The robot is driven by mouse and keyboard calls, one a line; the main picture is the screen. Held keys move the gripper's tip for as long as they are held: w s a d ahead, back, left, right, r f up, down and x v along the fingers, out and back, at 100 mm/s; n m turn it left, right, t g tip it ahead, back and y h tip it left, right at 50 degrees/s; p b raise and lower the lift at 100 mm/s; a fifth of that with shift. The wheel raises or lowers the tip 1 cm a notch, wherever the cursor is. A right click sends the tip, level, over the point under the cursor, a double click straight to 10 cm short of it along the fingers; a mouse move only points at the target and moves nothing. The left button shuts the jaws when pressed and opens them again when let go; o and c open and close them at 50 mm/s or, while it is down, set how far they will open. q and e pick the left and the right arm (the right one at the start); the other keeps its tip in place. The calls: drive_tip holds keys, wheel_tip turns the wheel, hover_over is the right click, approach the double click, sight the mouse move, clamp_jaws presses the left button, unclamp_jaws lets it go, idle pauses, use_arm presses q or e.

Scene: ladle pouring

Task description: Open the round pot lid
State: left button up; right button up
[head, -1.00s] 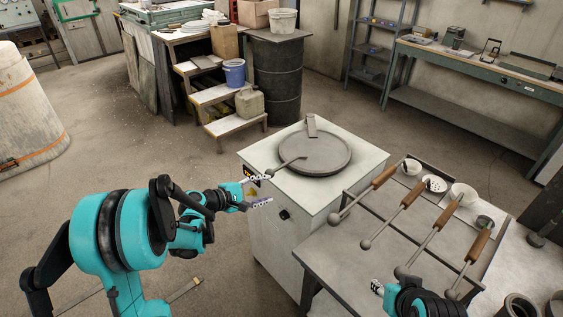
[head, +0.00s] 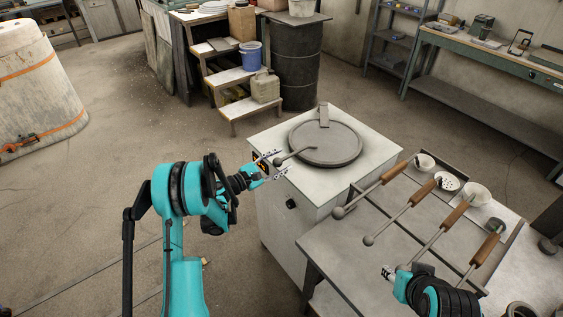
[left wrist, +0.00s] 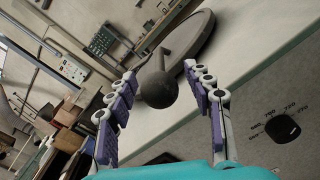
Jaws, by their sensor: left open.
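The round pot lid (head: 318,146) is a grey disc lying flat on top of a white cabinet-like furnace (head: 272,133). A handle bar runs from it to the left and ends in a dark ball knob (head: 278,162). My left gripper (head: 281,163) is open at the cabinet's left edge, around the height of the knob. In the left wrist view the knob (left wrist: 158,89) appears between the two spread fingers (left wrist: 160,74); contact cannot be made out. The lid (left wrist: 203,42) shows behind it. My right gripper (head: 388,273) is at the lower right; its fingers are too small to judge.
A metal table (head: 340,243) right of the furnace holds several ladles with wooden handles (head: 394,172) and small bowls (head: 474,194). A dial (head: 292,204) sits on the furnace front. Steps (head: 240,107) and a dark barrel (head: 297,65) stand behind.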

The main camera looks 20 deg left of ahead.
use_arm(q)
drive_tip(key=shift+w+d, duration=0.25)
clamp_jaws()
idle(0.3)
